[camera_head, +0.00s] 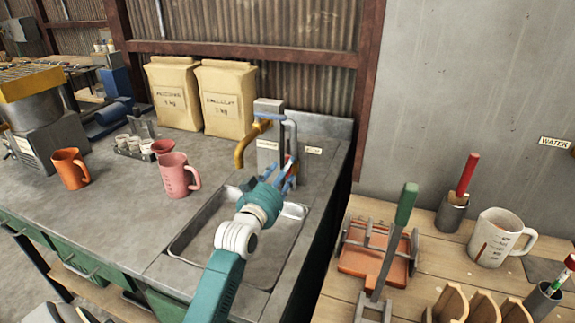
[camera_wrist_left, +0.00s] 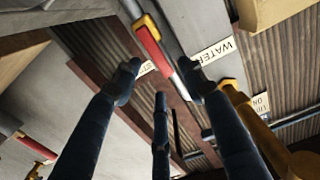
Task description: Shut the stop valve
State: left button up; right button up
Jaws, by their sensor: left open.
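The stop valve has a red lever (camera_wrist_left: 150,45) with a yellow end, lying along a grey pipe in the left wrist view. In the head view only a small red part of the lever (camera_head: 289,161) shows behind my fingers. My left gripper (camera_head: 284,174) is at the wall pipe above the sink. Its three dark blue fingers are spread open in the left wrist view (camera_wrist_left: 162,78). The lever shows between and beyond the fingertips; I cannot tell whether they touch it. My right gripper is not in view.
A yellow tap (camera_head: 246,142) stands close left of my gripper, above the sink (camera_head: 185,243). A pink jug (camera_head: 176,177) and an orange jug (camera_head: 69,169) stand on the counter. A wooden bench (camera_head: 325,285) with tools and a white jug (camera_head: 497,238) is at right.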

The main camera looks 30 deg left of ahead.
pick_arm(q)
jog(key=shift+x, duration=1.6)
jog(key=shift+c, duration=0.3)
grip_shut()
